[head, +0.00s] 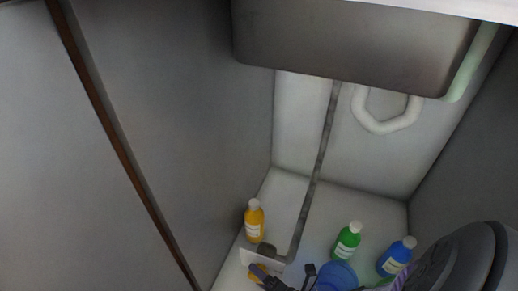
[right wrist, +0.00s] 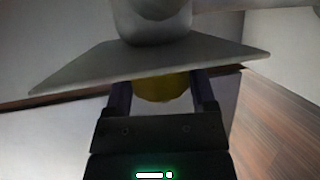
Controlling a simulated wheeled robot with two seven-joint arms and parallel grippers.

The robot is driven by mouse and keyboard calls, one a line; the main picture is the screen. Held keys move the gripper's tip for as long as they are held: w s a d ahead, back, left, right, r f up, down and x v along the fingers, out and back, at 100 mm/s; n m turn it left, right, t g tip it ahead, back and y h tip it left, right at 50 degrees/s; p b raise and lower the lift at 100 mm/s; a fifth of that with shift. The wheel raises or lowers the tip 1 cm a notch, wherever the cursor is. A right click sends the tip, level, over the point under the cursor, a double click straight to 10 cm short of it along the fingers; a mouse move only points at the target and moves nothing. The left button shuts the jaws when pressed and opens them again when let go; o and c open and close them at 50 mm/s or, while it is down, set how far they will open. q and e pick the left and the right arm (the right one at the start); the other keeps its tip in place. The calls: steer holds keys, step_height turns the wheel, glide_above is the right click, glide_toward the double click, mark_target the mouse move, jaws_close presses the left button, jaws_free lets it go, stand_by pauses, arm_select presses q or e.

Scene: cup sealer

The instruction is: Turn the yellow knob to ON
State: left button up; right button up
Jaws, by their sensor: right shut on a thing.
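The yellow knob (head: 256,271) sits low at the front of a pale plate, at the bottom of the head view and partly hidden by my gripper. In the right wrist view the knob (right wrist: 162,89) shows between my two fingers, under the edge of the plate (right wrist: 90,72). My right gripper (head: 263,274) is shut on the knob, with a finger on each side. The knob's ON mark and its exact angle cannot be made out. My left gripper is not in view.
A grey pipe (head: 318,170) runs down to the plate. A yellow bottle (head: 254,221) stands behind it. Green (head: 347,241) and blue (head: 396,257) bottles stand to the right. A sink basin (head: 350,45) hangs above. Grey walls close in the sides.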

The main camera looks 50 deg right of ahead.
steer(key=o, duration=1.2)
steer(key=shift+s, duration=0.15)
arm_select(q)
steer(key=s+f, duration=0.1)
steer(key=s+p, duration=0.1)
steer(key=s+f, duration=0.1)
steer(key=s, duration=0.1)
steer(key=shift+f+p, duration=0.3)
arm_select(e)
steer(key=s, duration=0.3)
steer(key=s+r, duration=0.1)
steer(key=s, duration=0.5)
steer(key=shift+s+r, duration=0.25)
steer(key=shift+r, duration=0.05)
